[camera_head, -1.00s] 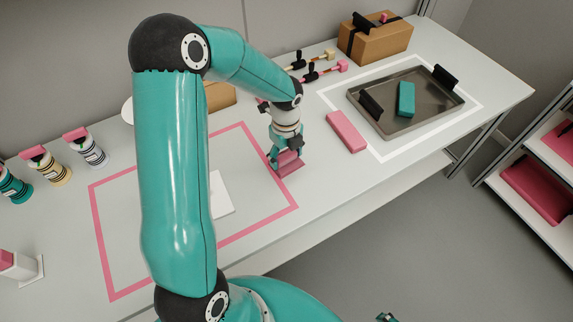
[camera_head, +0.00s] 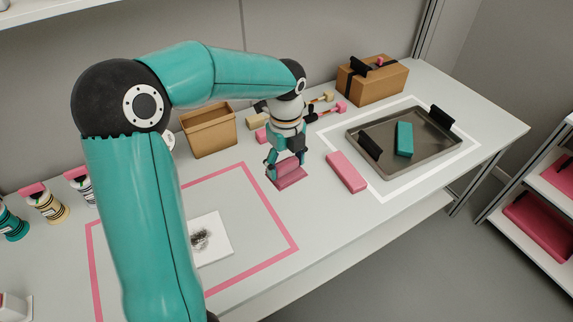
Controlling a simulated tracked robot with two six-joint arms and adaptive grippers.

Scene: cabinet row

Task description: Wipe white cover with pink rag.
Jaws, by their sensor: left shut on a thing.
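My left gripper (camera_head: 286,163) is shut on a pink rag (camera_head: 288,174), a small block-like piece. It holds the rag at or just above the table near the right side of the pink outlined square; I cannot tell whether they touch. The white cover (camera_head: 218,234) lies flat inside the pink outline, to the left of and nearer than the gripper. It has a dark smudge (camera_head: 201,239) on it, and my left arm hides its left part. My right gripper does not show.
A second pink block (camera_head: 346,172) lies right of the gripper. A metal tray (camera_head: 425,158) with black handles holds a teal block (camera_head: 404,139). An open brown box (camera_head: 210,134), hammer-like tools and a cardboard box (camera_head: 373,82) stand behind. Bottles (camera_head: 46,205) stand at left.

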